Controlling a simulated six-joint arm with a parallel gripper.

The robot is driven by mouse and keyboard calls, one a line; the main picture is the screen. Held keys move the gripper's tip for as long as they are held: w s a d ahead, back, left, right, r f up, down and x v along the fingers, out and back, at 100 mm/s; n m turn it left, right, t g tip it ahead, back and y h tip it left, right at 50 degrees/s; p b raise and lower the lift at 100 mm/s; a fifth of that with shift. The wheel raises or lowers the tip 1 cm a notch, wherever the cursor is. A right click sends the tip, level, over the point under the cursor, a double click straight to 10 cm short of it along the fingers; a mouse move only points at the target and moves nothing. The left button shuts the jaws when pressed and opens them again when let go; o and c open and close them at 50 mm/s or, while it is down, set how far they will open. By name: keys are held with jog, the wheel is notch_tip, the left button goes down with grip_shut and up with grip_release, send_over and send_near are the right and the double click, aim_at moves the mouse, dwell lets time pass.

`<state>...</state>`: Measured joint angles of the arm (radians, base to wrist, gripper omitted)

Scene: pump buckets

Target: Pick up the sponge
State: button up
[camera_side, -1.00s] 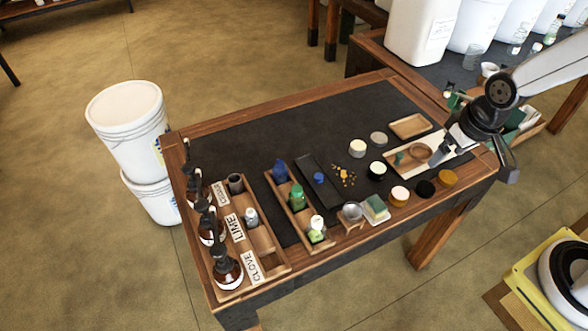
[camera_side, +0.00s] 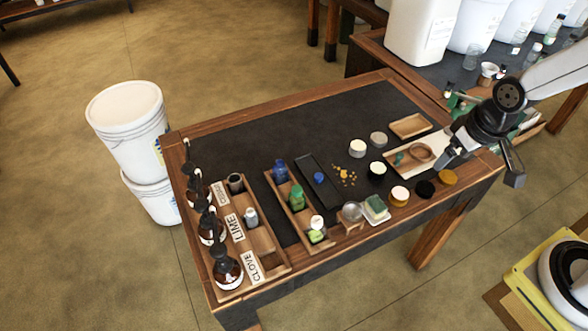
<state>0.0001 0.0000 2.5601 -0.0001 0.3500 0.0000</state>
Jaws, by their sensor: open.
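The sponge (camera_side: 376,204) is a small green block lying on a pale dish (camera_side: 382,218) near the front edge of the table. My gripper (camera_side: 450,163) is at the right end of the table, over the edge of a pale board (camera_side: 399,168). It is open, with nothing seen between its fingers. It is well to the right of the sponge and apart from it. The fingertips are small in this view.
Several round jars and lids, including an amber one (camera_side: 447,178) and a white-topped one (camera_side: 399,195), stand between my gripper and the sponge. A small wooden stand (camera_side: 351,224) is left of the dish. The dark mat (camera_side: 270,140) is clear at the back.

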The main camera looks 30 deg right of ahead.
dwell(0.4)
jog(key=shift+o, duration=0.5)
jog(key=m+g+y, duration=0.3)
jog(key=m+y, duration=0.2)
jog(key=m, duration=1.3)
send_near(377, 203)
jog(key=x, duration=0.3)
jog(key=shift+s+a+r, duration=0.1)
jog(key=shift+a+r, duration=0.05)
jog(key=shift+a+f+h, duration=0.15)
jog(key=shift+a+f, duration=0.1)
jog(key=shift+f, duration=0.35)
jog(key=shift+a+f+h, duration=0.15)
jog(key=shift+a+f, duration=0.1)
jog(key=shift+f, duration=0.35)
